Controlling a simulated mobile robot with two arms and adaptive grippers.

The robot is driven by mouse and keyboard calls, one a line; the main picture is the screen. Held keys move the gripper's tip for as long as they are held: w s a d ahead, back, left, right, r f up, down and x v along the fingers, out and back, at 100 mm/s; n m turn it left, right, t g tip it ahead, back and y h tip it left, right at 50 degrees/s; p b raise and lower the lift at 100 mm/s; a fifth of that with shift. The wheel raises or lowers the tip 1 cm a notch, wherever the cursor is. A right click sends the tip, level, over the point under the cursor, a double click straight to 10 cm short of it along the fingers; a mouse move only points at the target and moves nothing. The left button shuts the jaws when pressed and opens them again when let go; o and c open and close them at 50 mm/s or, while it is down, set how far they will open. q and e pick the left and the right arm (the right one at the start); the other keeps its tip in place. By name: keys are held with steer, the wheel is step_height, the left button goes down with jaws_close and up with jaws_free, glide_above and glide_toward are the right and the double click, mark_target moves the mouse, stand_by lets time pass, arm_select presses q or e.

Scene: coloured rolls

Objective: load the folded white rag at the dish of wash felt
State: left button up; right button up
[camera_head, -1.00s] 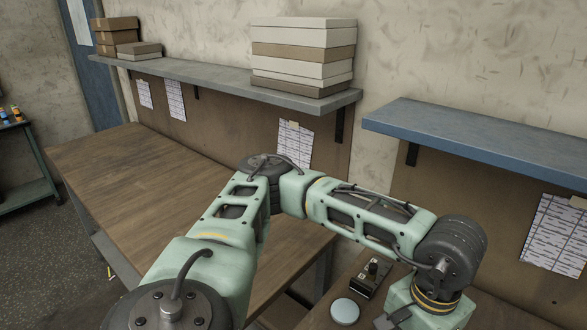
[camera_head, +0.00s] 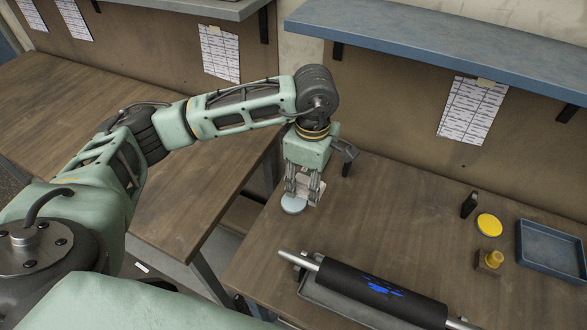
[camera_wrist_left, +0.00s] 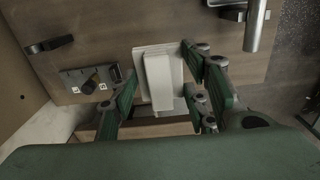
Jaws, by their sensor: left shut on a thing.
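My left gripper (camera_head: 304,192) hangs fingers down over the left part of the right-hand table. It is shut on the folded white rag (camera_wrist_left: 158,78), which shows between the fingers (camera_wrist_left: 160,82) in the left wrist view. In the head view the fingers mostly hide the rag. In the wrist view I cannot make out the dish. My right gripper is not in view.
A black roller (camera_head: 380,289) with a blue smear and silver ends lies in front. A blue shelf (camera_head: 440,45) overhangs behind.

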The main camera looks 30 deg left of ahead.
arm_select(q)
steer(key=n, duration=0.2)
steer(key=w+a+n+p, duration=0.1)
steer(key=n, duration=0.2)
steer(key=w+f+n+p, duration=0.1)
steer(key=n, duration=0.1)
steer(key=shift+a, duration=0.3)
steer(key=n, duration=0.2)
steer(key=a+f+n+p, duration=0.1)
steer(key=n, duration=0.1)
steer(key=a+n+p, duration=0.1)
steer(key=n, duration=0.1)
steer(key=shift+w+f+n, duration=0.3)
steer(key=shift+f+n, duration=0.1)
steer(key=a+f+n+p, duration=0.1)
steer(key=f+n, duration=0.1)
steer(key=n, duration=0.2)
steer(key=b, duration=0.3)
glide_above(294, 201)
steer(key=shift+f, duration=2.2)
steer(key=shift+f+b, duration=0.4)
steer(key=shift+f, duration=0.25)
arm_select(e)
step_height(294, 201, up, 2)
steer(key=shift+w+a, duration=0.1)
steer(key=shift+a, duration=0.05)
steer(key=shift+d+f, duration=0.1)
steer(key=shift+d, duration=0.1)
